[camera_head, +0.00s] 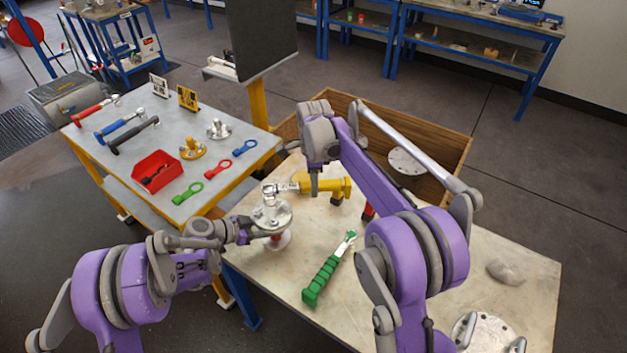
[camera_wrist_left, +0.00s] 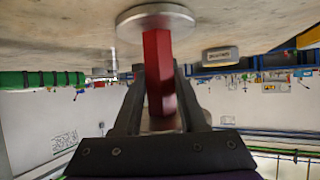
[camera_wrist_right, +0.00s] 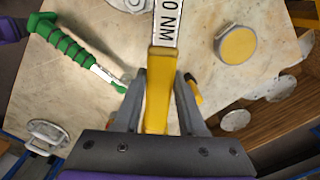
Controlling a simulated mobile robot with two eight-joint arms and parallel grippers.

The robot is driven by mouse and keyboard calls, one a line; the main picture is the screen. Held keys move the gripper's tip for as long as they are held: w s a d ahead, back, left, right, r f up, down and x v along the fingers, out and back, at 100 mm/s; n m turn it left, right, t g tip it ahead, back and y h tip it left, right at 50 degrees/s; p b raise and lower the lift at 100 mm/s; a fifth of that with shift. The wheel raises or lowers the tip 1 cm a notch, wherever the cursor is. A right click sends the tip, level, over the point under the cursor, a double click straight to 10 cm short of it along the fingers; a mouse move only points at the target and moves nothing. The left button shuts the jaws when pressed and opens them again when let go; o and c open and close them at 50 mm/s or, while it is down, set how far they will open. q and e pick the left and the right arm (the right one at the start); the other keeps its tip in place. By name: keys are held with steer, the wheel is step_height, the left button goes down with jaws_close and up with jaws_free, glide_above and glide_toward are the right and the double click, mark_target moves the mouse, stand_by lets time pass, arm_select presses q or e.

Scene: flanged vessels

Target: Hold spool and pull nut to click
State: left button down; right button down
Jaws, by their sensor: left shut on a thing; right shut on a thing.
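The spool (camera_head: 271,216) stands upright at the table's left edge, with a metal flange on top and a red middle. My left gripper (camera_head: 264,235) is shut on the red middle (camera_wrist_left: 158,70), which shows between its fingers in the left wrist view, against a round metal disc (camera_wrist_left: 150,18). A yellow torque wrench (camera_head: 325,187) lies level, its metal head at the fitting above the flange. My right gripper (camera_wrist_right: 157,90) is shut on its yellow handle (camera_wrist_right: 158,65); "0 NM" is readable on its shaft. The nut itself is hard to make out.
A green-handled tool (camera_head: 325,275) lies on the table in front of the spool. A yellow-topped round part (camera_wrist_right: 238,45) sits beside the wrench. A wooden crate (camera_head: 445,175) stands behind. The left side table holds a red bin (camera_head: 157,172) and several tools.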

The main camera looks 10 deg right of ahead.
steer(key=shift+w+r, duration=0.1)
steer(key=shift+r, duration=2.45)
arm_select(q)
steer(key=shift+c, duration=1.9)
jaws_free()
steer(key=v, duration=1.2)
steer(key=shift+a, duration=0.15)
arm_select(e)
steer(key=shift+a, duration=0.1)
